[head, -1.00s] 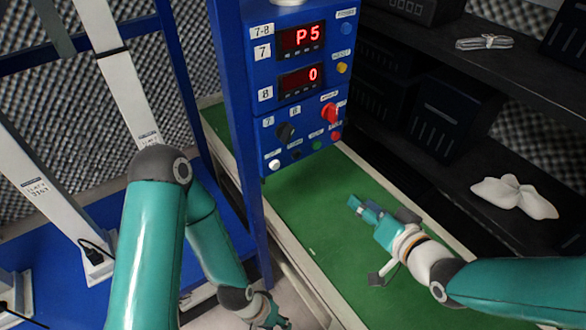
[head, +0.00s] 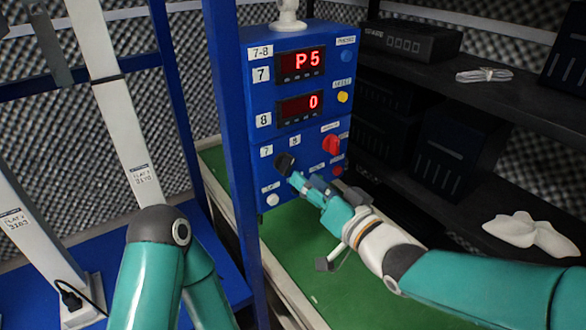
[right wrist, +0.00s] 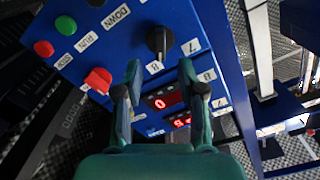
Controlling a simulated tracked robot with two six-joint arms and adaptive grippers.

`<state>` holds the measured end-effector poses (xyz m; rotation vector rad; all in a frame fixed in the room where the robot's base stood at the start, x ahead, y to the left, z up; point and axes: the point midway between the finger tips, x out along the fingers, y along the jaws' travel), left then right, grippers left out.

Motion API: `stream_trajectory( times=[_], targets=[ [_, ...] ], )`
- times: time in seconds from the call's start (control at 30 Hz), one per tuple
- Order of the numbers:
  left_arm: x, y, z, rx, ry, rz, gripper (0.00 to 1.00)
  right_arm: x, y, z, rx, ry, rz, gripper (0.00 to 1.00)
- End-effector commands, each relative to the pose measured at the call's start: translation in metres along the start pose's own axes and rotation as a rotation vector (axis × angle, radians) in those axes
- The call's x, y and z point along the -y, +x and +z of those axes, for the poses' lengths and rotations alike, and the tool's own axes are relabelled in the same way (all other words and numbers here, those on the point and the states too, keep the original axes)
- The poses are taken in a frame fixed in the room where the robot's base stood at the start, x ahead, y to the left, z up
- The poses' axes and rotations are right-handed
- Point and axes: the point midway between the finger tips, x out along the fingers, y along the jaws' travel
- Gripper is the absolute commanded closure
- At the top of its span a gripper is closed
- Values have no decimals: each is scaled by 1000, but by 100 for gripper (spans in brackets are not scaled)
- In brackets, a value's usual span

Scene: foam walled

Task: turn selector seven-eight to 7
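The black selector knob (head: 285,163) sits low on the blue control panel (head: 262,180), below the small labels 7 (head: 266,151) and 8 (head: 294,141). In the right wrist view the knob (right wrist: 160,40) lies just beyond my fingertips, near the 7 (right wrist: 193,46) and 8 (right wrist: 155,67) labels. My right gripper (head: 294,181) is just below and right of the knob in the head view. Its fingers (right wrist: 161,70) are apart with nothing between them. My left gripper is out of view; only its arm shows.
The panel has red displays reading P5 (head: 300,64) and 0 (head: 300,106), a red knob (head: 332,145), a white button (head: 272,199) and a yellow button (head: 343,97). A blue post (head: 232,130) stands left of the panel. A green surface (head: 330,285) lies below.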

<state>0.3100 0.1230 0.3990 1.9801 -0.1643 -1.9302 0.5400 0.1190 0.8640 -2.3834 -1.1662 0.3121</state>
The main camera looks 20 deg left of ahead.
Motion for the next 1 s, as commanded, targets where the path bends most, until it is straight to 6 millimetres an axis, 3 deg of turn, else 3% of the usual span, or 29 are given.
stream_trajectory(
  times=[0.1, 0.3, 0.73, 0.77, 1.0],
  targets=[
    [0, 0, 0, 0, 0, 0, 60, 0, 25, 1, 2, -1, -2, 60],
    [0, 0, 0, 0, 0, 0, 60, 0, 52, 1, 1, 0, 0, 60],
    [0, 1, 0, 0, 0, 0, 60, 0, 62, 0, 1, 1, 1, 60],
    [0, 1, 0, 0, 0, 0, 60, 0, 62, 0, 1, 1, 1, 62],
    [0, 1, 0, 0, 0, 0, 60, -1, 61, 0, 0, 0, 1, 100]
  ],
)
